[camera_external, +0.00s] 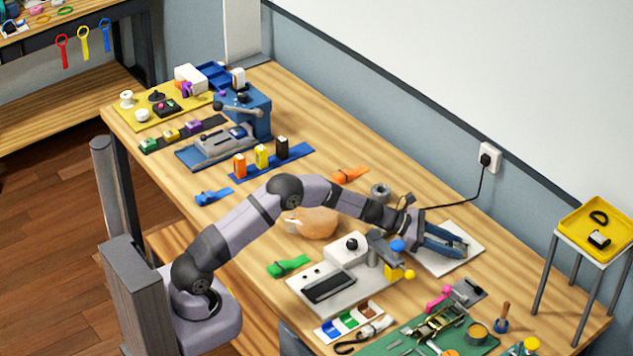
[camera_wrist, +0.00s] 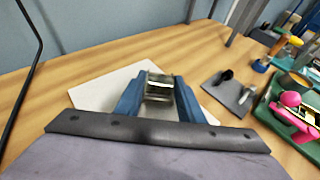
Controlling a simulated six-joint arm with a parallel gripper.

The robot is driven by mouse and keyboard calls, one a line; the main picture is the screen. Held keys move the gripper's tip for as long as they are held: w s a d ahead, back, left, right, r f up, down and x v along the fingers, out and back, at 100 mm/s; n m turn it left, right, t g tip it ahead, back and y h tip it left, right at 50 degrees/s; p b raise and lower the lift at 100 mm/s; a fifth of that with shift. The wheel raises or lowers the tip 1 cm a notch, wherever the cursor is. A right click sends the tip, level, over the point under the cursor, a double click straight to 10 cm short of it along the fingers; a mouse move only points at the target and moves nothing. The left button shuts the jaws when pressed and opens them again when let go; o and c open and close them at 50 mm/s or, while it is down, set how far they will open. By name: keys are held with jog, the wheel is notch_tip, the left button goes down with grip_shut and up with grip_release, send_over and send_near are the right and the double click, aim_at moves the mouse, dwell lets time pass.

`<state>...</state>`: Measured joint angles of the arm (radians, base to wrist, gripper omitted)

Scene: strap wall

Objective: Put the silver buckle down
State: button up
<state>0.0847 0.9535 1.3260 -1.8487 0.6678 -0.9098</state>
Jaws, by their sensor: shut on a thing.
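The silver buckle (camera_wrist: 158,88) sits between the tips of my gripper's two blue fingers in the wrist view. My gripper (camera_wrist: 158,95) is shut on it. In the external view my gripper (camera_external: 460,246) reaches to the right over a white board (camera_external: 437,267) lying on the table; the board also shows in the wrist view (camera_wrist: 92,94). The buckle is too small in the external view to make out clearly. I cannot tell whether it touches the board or hangs just above it.
A grey plate with a dark part (camera_external: 468,291) and a green mat (camera_external: 412,343) with tools lie nearer the front. A white base (camera_external: 322,297) with blue and yellow knobs stands left of the board. A cable runs to the wall socket (camera_external: 488,158). A yellow tray (camera_external: 585,229) stands at right.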

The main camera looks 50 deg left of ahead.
jog(key=shift+f, duration=0.2)
jog(key=o, duration=1.2)
jog(key=shift+r, duration=0.15)
jog(key=shift+a+r, duration=0.1)
jog(key=shift+s+a, duration=0.2)
jog(key=shift+s, duration=0.05)
jog(key=v, duration=0.2)
jog(key=b+v, duration=0.1)
jog(key=v, duration=0.1)
jog(key=shift+s+a+r, duration=0.15)
jog(key=shift+r, duration=0.3)
notch_tip(320, 180, up, 6)
jog(key=shift+r, duration=0.2)
